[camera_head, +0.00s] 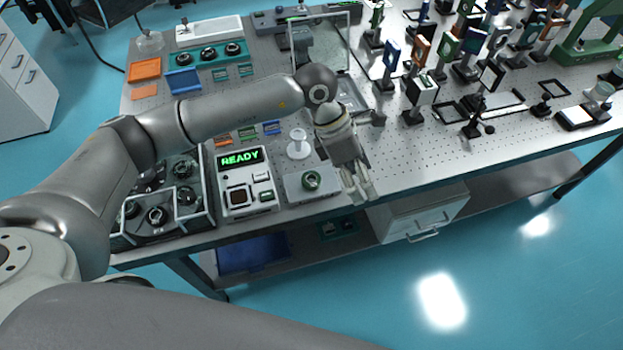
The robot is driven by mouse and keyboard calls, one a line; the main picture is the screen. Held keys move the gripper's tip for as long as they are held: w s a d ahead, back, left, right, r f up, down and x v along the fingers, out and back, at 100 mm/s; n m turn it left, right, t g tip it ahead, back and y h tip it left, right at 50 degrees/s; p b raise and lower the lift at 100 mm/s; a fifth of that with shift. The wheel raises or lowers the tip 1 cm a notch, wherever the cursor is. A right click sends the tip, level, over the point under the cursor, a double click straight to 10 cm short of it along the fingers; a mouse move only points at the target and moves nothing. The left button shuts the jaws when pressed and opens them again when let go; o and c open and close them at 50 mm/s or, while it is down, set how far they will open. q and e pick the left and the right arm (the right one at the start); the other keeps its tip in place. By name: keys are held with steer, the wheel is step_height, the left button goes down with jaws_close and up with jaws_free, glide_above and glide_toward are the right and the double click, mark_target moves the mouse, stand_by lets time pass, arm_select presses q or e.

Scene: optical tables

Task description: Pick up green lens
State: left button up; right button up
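A dark green ring-shaped piece, which looks like the green lens (311,180), sits on a pale grey block (294,188) near the front edge of the table. My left gripper (363,197) points downward just right of this block, by the front edge. Its two fingers look apart, with nothing seen between them. It does not touch the green lens. My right gripper is not in view.
A white device reading READY (244,181) stands left of the block, and a clear-walled case (160,222) beyond it. A white stand (298,146) is behind the block. Several mounted optics crowd the table's right part. The perforated tabletop (425,155) is clear right of my gripper.

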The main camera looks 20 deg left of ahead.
arm_select(q)
steer(key=w+a+y, duration=0.2)
steer(key=a+y, duration=0.1)
steer(key=a, duration=0.3)
steer(key=w+a+y, duration=0.3)
steer(key=a, duration=0.4)
steer(key=p, duration=0.2)
glide_above(310, 179)
steer(key=shift+t, duration=0.4)
steer(key=f, duration=0.4)
steer(key=shift+w+a+f, duration=0.15)
steer(key=shift+a+f, duration=0.1)
steer(key=shift+f, duration=0.4)
steer(key=f+p, duration=0.1)
steer(key=f, duration=0.2)
steer(key=f+p, duration=0.1)
steer(key=shift+d+f+p, duration=0.25)
steer(key=shift+p, duration=0.05)
steer(key=shift+f, duration=0.4)
steer(key=shift+c, duration=0.2)
steer(key=c, duration=1.1)
